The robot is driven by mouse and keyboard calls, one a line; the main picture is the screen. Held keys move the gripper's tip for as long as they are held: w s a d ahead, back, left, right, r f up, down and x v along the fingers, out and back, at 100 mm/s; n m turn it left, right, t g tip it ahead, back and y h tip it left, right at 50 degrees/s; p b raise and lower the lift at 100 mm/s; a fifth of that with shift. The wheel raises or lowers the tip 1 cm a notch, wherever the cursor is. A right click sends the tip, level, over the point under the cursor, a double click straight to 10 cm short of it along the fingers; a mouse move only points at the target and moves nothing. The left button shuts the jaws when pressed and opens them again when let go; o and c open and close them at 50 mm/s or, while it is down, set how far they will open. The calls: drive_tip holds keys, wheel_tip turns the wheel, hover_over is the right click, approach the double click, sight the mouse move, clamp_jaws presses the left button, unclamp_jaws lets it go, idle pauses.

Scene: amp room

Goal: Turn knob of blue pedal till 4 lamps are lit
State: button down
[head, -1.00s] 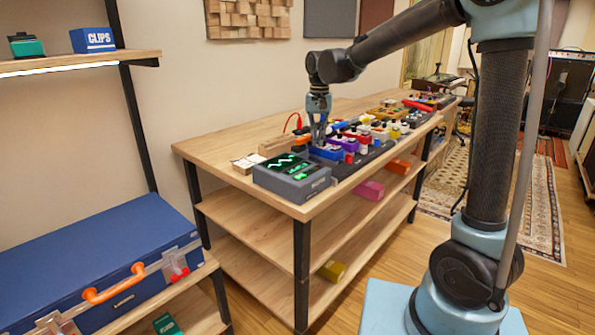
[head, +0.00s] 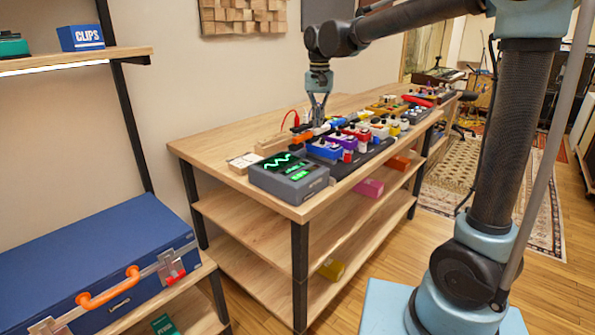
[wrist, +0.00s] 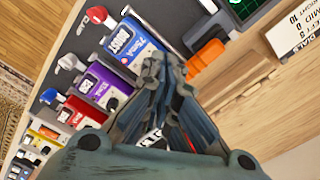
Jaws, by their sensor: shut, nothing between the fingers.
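The blue pedal (head: 325,150) stands on the dark board on the table, just behind the grey box with the green display. In the wrist view the blue pedal (wrist: 120,50) carries a white label reading BOOST 75mA. My gripper (head: 318,123) points down above the pedal's far edge, with its fingers together and nothing between them. In the wrist view my gripper (wrist: 165,62) covers the end of the blue pedal, so its knob is not clearly visible. I cannot make out how many lamps are lit.
A purple pedal (wrist: 97,86) and a red pedal (wrist: 80,112) stand beside the blue one. The grey box (head: 290,180) with green traces sits at the near table corner. Bare wood (head: 215,150) is free at the left.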

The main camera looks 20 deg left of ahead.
sight(320, 147)
drive_tip(key=shift+w+d+f, duration=0.1)
drive_tip(key=shift+d+f, duration=0.15)
drive_tip(key=shift+f, duration=0.6)
drive_tip(key=shift+w+d+f, duration=0.1)
drive_tip(key=shift+d+f, duration=0.1)
drive_tip(key=shift+f, duration=0.7)
drive_tip(key=shift+w+d+f, duration=0.1)
drive_tip(key=shift+d+f, duration=0.15)
drive_tip(key=shift+f, duration=0.6)
drive_tip(key=shift+s+d+f, duration=0.15)
drive_tip(key=shift+s+f, duration=0.15)
drive_tip(key=shift+f, duration=0.05)
drive_tip(key=shift+a+r, duration=0.1)
drive_tip(key=shift+a, duration=0.25)
